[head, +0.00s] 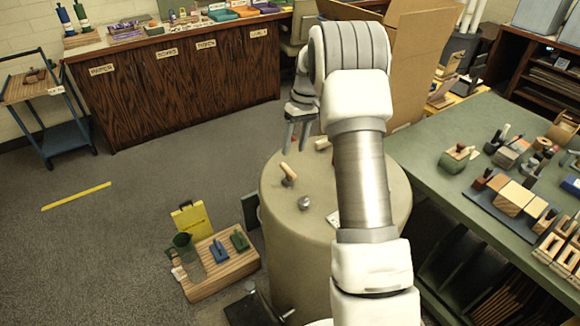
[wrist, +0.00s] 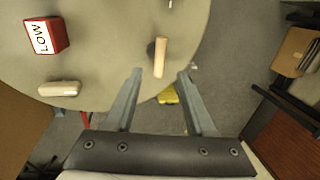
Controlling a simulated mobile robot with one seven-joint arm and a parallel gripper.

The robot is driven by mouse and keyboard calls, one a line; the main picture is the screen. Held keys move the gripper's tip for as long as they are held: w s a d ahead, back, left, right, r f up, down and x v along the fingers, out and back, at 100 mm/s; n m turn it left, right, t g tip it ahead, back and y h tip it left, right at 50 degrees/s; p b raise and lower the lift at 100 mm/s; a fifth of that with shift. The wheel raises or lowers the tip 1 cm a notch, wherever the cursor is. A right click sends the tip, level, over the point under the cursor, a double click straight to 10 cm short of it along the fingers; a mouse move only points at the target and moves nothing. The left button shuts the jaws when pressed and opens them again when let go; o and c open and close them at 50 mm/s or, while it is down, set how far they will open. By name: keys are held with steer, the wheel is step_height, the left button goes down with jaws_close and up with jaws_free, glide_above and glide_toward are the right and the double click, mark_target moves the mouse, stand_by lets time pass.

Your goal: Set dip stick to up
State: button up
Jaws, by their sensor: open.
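A pale wooden handle (head: 288,172), possibly the dip stick, stands tilted on a dark base on the round drum top (head: 275,205). It also shows in the wrist view (wrist: 160,57), just past my fingertips and between their lines. My gripper (head: 297,148) is open and empty above the far side of the drum; its two fingers show apart in the wrist view (wrist: 160,74). A second wooden handle (wrist: 58,89) lies near the drum's edge. No label tells which handle is the dip stick. A red block marked LOW (wrist: 43,36) sits nearby.
A grey knob (head: 304,203) is on the drum's near left. A wooden crate (head: 222,270) with tools and a yellow case (head: 191,219) stand on the floor at left. A green bench (head: 425,150) with blocks is at right. My arm hides part of the drum.

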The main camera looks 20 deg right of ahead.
mark_target(289, 169)
steer(key=f, duration=0.2)
steer(key=a+f, duration=0.1)
steer(key=f, duration=0.4)
steer(key=shift+s+a+f, duration=0.15)
steer(key=shift+a, duration=0.1)
jaws_close()
stand_by(1.1)
